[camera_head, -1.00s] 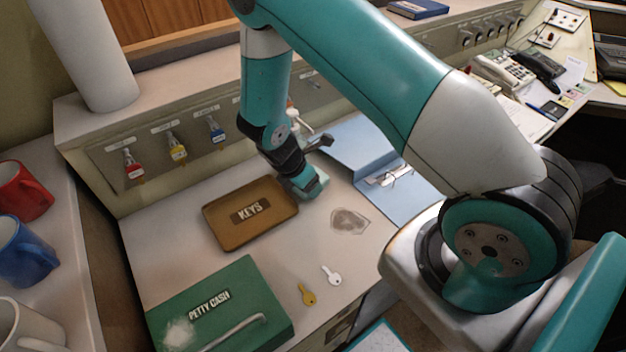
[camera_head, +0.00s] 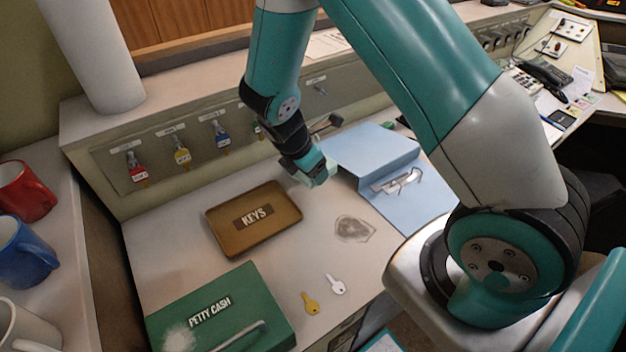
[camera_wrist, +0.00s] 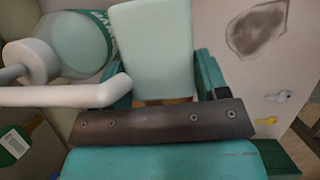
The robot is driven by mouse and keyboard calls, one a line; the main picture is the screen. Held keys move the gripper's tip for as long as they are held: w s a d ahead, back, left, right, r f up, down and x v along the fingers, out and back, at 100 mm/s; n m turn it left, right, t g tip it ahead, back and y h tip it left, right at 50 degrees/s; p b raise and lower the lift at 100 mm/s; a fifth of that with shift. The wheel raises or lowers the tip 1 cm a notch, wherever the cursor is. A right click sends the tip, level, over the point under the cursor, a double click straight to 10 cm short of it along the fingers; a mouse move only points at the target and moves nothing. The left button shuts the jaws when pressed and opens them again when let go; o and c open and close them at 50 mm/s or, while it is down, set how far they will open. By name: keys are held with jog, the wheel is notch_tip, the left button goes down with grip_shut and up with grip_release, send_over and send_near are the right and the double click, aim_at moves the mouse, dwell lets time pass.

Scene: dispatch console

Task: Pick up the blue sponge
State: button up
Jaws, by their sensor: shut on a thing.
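The sponge (camera_wrist: 158,50) is a pale blue-green block in the wrist view. My gripper (camera_wrist: 163,95) is shut on it, with a teal finger on each side of its near end. In the head view my gripper (camera_head: 316,168) is behind the KEYS tray, near the left edge of the blue folder. A pale part of the sponge (camera_head: 322,179) shows at the fingertips there and appears to be held a little above the desk. The rest of it is hidden by the gripper.
A pump bottle (camera_wrist: 80,45) with a white nozzle stands close to the left of the sponge in the wrist view. The brown KEYS tray (camera_head: 222,238), blue folder (camera_head: 372,150), green petty cash box (camera_head: 240,300) and two keys (camera_head: 311,303) (camera_head: 336,285) lie on the desk. Mugs (camera_head: 25,250) stand left.

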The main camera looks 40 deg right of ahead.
jog(key=s+p, duration=1.2)
jog(key=s, duration=0.7)
jog(key=shift+s+f, duration=0.15)
jog(key=shift+s, duration=0.15)
jog(key=o, duration=0.4)
jog(key=shift+c, duration=1.3)
